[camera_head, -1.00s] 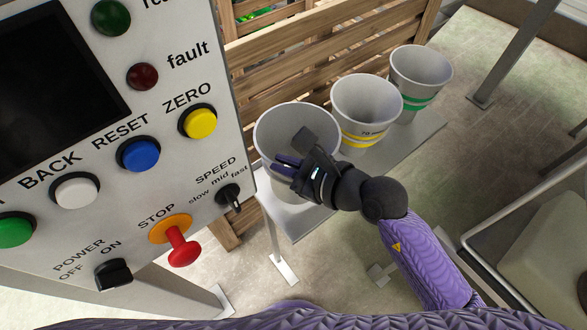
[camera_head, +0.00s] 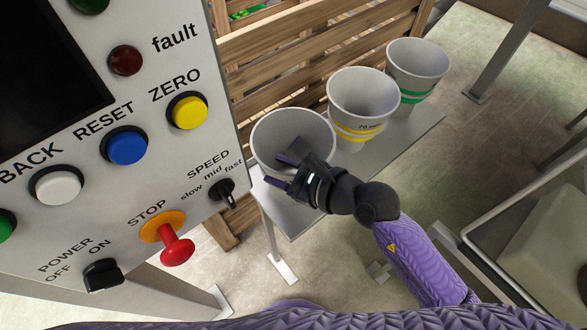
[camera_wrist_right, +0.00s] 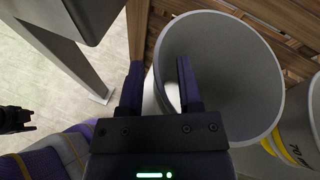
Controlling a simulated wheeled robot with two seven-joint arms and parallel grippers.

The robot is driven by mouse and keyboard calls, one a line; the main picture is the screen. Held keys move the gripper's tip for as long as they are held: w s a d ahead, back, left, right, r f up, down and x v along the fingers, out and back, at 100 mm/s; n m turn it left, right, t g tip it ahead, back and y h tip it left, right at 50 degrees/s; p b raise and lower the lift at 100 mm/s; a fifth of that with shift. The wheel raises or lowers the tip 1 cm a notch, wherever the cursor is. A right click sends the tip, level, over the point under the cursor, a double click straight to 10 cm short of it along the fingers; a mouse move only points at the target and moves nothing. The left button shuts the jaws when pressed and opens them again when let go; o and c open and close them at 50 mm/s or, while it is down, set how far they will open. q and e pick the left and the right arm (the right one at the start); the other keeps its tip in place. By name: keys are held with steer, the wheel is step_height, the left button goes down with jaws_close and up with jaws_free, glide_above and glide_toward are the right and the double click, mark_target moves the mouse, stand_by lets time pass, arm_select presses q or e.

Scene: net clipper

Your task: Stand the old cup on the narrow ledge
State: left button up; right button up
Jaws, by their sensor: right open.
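Three pale grey cups stand upright in a row on a narrow grey ledge (camera_head: 405,137). The nearest, a plain cup (camera_head: 268,140) with no band showing, is also large in the right wrist view (camera_wrist_right: 245,75). Behind it are a yellow-banded cup (camera_head: 362,92) and a green-banded cup (camera_head: 417,62). I cannot tell which is called old. My right gripper (camera_head: 280,170) is open at the nearest cup's near wall. In the wrist view, one finger is inside the cup and the other outside, with the wall between them. A dark pronged shape, apparently my left gripper (camera_wrist_right: 22,120), is at the left edge.
A control panel (camera_head: 150,165) with buttons, a red stop knob and a black screen fills the left, close to the nearest cup. A wooden slatted crate (camera_head: 300,45) stands right behind the cups. A metal frame (camera_head: 490,225) is at the right. Open floor lies between.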

steer(key=shift+s+d+r, duration=0.15)
steer(key=shift+d+r, duration=0.05)
steer(key=p+v, duration=0.1)
steer(key=v, duration=1)
steer(key=w+d+f+m+t+h, duration=0.1)
steer(key=d+f+m+t+h, duration=0.3)
steer(key=f+m, duration=0.65)
steer(key=w+d+f+m+g+h, duration=0.15)
steer(key=d+f+m, duration=0.5)
steer(key=m, duration=0.75)
steer(key=s+d+f+m+g+h, duration=0.1)
steer(key=s+f+m+h, duration=0.15)
steer(key=f+m, duration=0.25)
steer(key=s+d+f+m+g+h, duration=0.1)
steer(key=s+d+f+m+h, duration=0.15)
steer(key=f+m, duration=0.25)
steer(key=s+a+f+m+g, duration=0.2)
steer(key=s+f+m+g, duration=0.2)
steer(key=s, duration=0.7)
steer(key=s+a+f+m+g, duration=0.2)
steer(key=s+f+m+g, duration=0.2)
steer(key=s+f+m, duration=0.3)
steer(key=s+m, duration=0.2)
steer(key=s, duration=0.2)
steer(key=shift+h, duration=0.35)
